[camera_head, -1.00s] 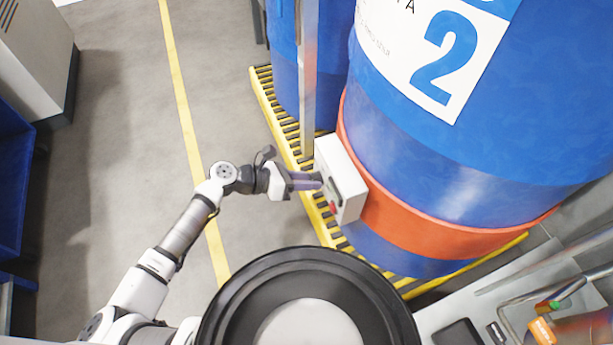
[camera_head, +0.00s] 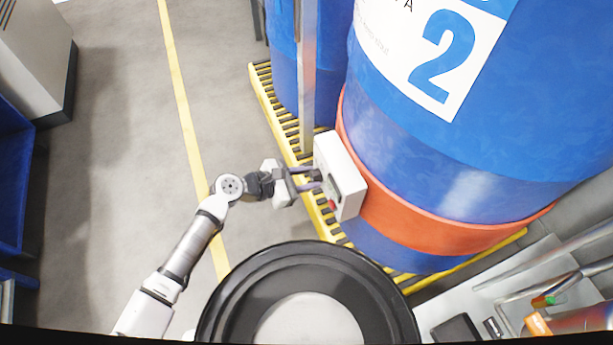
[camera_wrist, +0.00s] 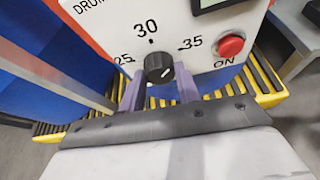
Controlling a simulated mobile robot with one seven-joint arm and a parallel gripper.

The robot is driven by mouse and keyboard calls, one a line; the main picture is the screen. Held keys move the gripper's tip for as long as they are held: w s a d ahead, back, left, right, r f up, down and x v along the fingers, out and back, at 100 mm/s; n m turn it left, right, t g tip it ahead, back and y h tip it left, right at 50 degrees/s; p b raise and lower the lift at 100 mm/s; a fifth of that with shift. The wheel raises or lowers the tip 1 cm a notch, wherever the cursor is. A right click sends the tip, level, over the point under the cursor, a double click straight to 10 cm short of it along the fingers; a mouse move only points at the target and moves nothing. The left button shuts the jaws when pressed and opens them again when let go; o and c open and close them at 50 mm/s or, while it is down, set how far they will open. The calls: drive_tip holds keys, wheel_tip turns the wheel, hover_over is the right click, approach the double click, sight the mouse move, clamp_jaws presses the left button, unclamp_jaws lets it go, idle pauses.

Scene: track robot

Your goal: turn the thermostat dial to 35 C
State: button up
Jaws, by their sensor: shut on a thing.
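The thermostat dial (camera_wrist: 158,68) is a black round knob on the front of a white control box (camera_head: 340,172). Labels 25, 30 and 35 run around it from left over the top to right. A small light mark shows on the knob, but I cannot read its setting for sure. My gripper (camera_wrist: 160,88) has its two purple-grey fingers on either side of the dial, shut on it. In the head view my gripper (camera_head: 316,180) reaches the box from the left, and the box's edge-on face hides the dial there.
A red ON button (camera_wrist: 230,46) sits right of the dial, below a dark display. The box is on the orange band (camera_head: 420,225) of a large blue drum (camera_head: 450,150). A grey post (camera_head: 308,80) stands close behind my gripper. Open floor lies left.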

idle(0.3)
drive_tip(key=o, duration=1)
drive_tip(key=shift+c, duration=0.2)
drive_tip(key=shift+a, duration=0.1)
